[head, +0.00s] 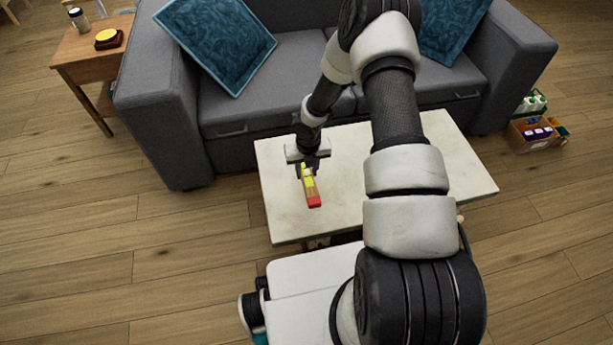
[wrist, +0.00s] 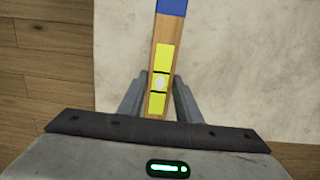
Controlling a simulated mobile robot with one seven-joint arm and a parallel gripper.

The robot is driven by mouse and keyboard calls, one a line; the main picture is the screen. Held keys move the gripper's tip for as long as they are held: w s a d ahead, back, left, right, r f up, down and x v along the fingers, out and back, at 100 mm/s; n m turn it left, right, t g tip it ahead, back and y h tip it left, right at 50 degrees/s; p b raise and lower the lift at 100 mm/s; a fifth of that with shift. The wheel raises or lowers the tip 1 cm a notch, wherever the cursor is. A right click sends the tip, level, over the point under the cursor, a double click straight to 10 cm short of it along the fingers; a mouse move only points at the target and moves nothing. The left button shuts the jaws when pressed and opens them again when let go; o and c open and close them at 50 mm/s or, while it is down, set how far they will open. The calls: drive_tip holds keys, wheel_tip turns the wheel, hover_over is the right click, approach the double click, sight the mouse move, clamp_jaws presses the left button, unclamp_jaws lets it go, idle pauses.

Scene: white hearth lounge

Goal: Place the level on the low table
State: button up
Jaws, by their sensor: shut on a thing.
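The level is a wooden bar with yellow panels and a red end in the head view (head: 311,190). In the wrist view the level (wrist: 163,58) shows a blue far end and a pale round spot between yellow panels. My gripper (head: 307,169) is shut on the level, with one finger on each side of it in the wrist view (wrist: 157,92). Both are over the left part of the low table (head: 282,212), which has a pale stone-like top (wrist: 240,60). I cannot tell whether the level touches the tabletop.
A grey sofa (head: 165,105) with blue cushions stands behind the table. A wooden side table (head: 85,48) with a jar is at the far left. The visible tabletop around the level is bare.

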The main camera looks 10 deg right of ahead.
wheel_tip(320, 180, up, 2)
drive_tip(key=shift+r, duration=0.1)
drive_tip(key=shift+d+r, duration=0.15)
drive_tip(key=shift+d, duration=0.15)
drive_tip(key=s+d+m+g+h+p, duration=0.1)
drive_tip(key=s+d+m, duration=0.2)
drive_tip(key=d+m, duration=0.8)
drive_tip(key=s+d+m, duration=0.3)
drive_tip(key=d+m, duration=0.4)
drive_tip(key=d, duration=0.8)
wheel_tip(320, 180, down, 5)
drive_tip(key=shift+s+f+b, duration=0.1)
drive_tip(key=shift+b, duration=0.45)
drive_tip(key=shift+f+b, duration=0.55)
drive_tip(key=shift+f, duration=1.65)
